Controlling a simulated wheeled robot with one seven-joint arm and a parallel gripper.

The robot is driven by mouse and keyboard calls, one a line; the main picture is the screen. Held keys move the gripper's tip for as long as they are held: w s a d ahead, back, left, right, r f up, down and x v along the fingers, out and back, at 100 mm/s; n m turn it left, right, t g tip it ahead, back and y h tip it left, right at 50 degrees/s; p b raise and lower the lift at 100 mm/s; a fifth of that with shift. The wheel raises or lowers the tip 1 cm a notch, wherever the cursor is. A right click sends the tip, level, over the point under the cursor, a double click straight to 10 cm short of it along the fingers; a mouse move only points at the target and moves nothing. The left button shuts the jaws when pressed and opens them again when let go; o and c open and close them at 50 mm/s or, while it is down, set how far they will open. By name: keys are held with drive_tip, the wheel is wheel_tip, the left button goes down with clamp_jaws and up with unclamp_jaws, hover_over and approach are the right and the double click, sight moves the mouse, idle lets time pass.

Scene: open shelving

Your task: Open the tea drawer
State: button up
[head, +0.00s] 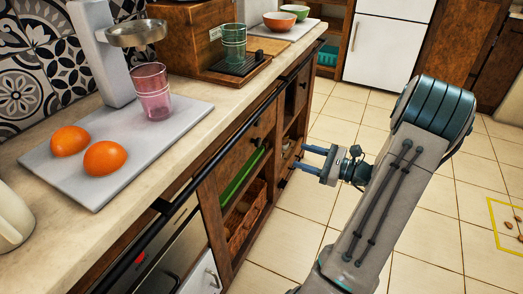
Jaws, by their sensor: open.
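My gripper (304,158) is open and empty, its two blue fingers pointing left toward the wooden counter front. A wooden drawer front (247,146) sits under the worktop, left of the gripper, and looks closed. Another wooden front (303,86) is farther along the counter. Small dark handles show near the fingertips; I cannot tell whether the fingers touch one. No label marks which drawer is the tea drawer.
A long dark rail (185,190) runs along the counter's front edge. Open shelves below hold a green tray (240,178) and a basket (243,222). Oranges (105,158) and a pink glass (151,92) stand on a board above. The tiled floor (420,225) at right is mostly clear.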

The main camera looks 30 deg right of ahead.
sight(260, 143)
drive_tip(key=b+x, duration=0.3)
drive_tip(key=x, duration=1.1)
drive_tip(key=shift+s, duration=0.1)
clamp_jaws()
drive_tip(key=shift+s, duration=0.1)
